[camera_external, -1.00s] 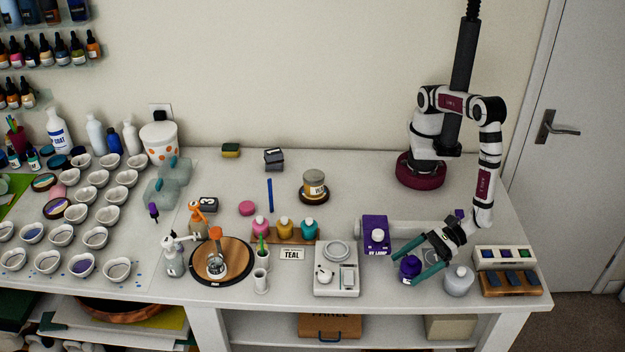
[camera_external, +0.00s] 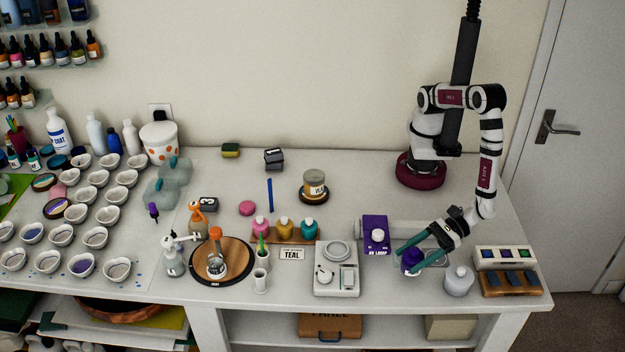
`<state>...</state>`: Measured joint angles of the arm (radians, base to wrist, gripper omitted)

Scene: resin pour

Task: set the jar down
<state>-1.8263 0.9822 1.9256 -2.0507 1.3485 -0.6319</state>
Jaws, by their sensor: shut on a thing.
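A small purple jar (camera_external: 411,263) is between the two teal fingers of my gripper (camera_external: 405,260), near the front right of the table. My gripper is shut on it, reaching in from the right, and the fingers hide part of its sides. The jar looks about upright. I cannot tell whether its base touches the table (camera_external: 345,205) or is a little above it.
A purple lamp box (camera_external: 376,237) stands close to the left of the jar. A pale grey bottle (camera_external: 459,283) stands just to its right. A white scale (camera_external: 337,278) is further left. A switch box (camera_external: 505,258) and wooden tray (camera_external: 512,291) are at the right.

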